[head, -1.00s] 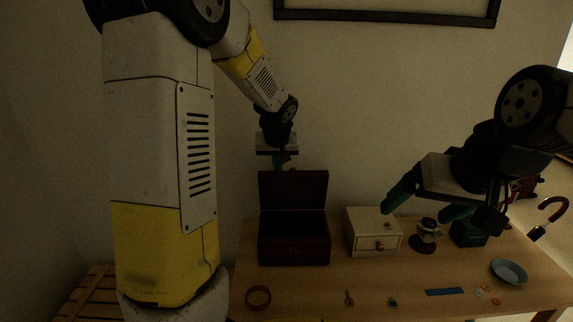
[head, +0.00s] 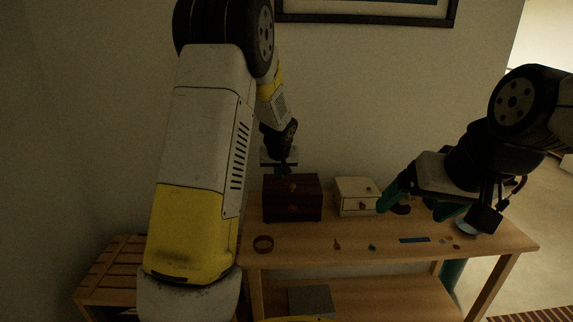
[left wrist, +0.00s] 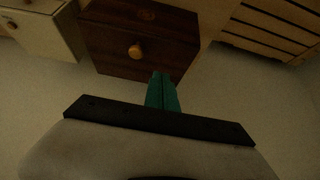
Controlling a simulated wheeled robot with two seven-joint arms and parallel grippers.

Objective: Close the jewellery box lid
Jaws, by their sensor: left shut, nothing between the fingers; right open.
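The dark reddish-brown jewellery box (head: 292,205) stands on the wooden table, its lid (head: 305,181) down over the body with no gap I can make out. In the left wrist view the dark brown box (left wrist: 110,35) shows with a round light knob. My left gripper (head: 283,172) is at the box's back top edge, its green fingers shut and empty; they also show in the left wrist view (left wrist: 163,80), with the tips close to the box. Whether they touch it I cannot tell. My right gripper (head: 415,205) is open and empty, over the table's right part.
A cream drawer box (head: 357,197) stands just right of the jewellery box. A slatted wooden bench (head: 108,275) stands at left. The table's front middle is mostly clear.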

